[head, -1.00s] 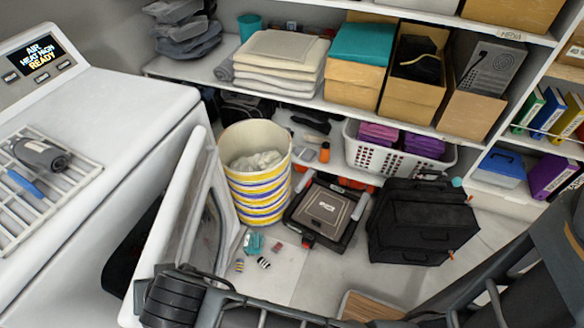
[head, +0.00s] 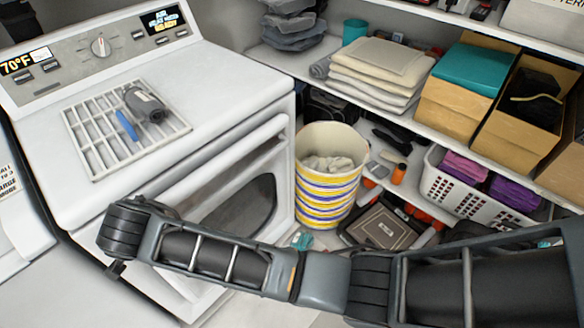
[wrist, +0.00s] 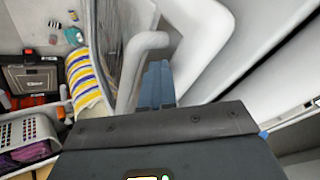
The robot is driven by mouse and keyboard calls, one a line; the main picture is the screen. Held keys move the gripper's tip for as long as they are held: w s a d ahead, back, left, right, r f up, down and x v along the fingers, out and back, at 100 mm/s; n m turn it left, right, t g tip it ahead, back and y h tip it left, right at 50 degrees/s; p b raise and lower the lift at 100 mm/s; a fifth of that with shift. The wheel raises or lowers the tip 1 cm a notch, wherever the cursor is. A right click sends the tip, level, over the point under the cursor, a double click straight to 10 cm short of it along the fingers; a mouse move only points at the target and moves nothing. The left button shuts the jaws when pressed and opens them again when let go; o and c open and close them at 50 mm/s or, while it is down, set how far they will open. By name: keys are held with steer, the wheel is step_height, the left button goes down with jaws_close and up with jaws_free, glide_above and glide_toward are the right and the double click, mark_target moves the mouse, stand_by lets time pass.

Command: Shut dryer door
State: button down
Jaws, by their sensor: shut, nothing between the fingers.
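The white dryer (head: 215,85) fills the left of the head view. Its door (head: 272,137), with a dark window, stands out from the front, its top edge apart from the body. How wide the gap is cannot be told exactly. In the wrist view, the door (wrist: 145,45) is at upper centre and a pale appliance surface (wrist: 265,45) lies to the right. My gripper (wrist: 158,85) is shut and empty, its bluish fingers close beside the white door edge; contact cannot be told. In the head view my arm crosses the door's lower part and the fingers are hidden.
A striped bin (head: 328,185) stands just right of the door. A black case (head: 385,226) lies on the floor beyond it. Shelves with folded towels (head: 378,72) and a white basket (head: 470,190) line the right. A rack (head: 100,140) lies on the dryer top.

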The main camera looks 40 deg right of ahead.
steer(key=shift+w+d+r, duration=0.2)
steer(key=shift+w, duration=0.55)
steer(key=s+v, duration=0.1)
steer(key=v, duration=0.7)
steer(key=shift+a+f, duration=0.2)
steer(key=shift+f, duration=0.1)
steer(key=shift+d, duration=0.1)
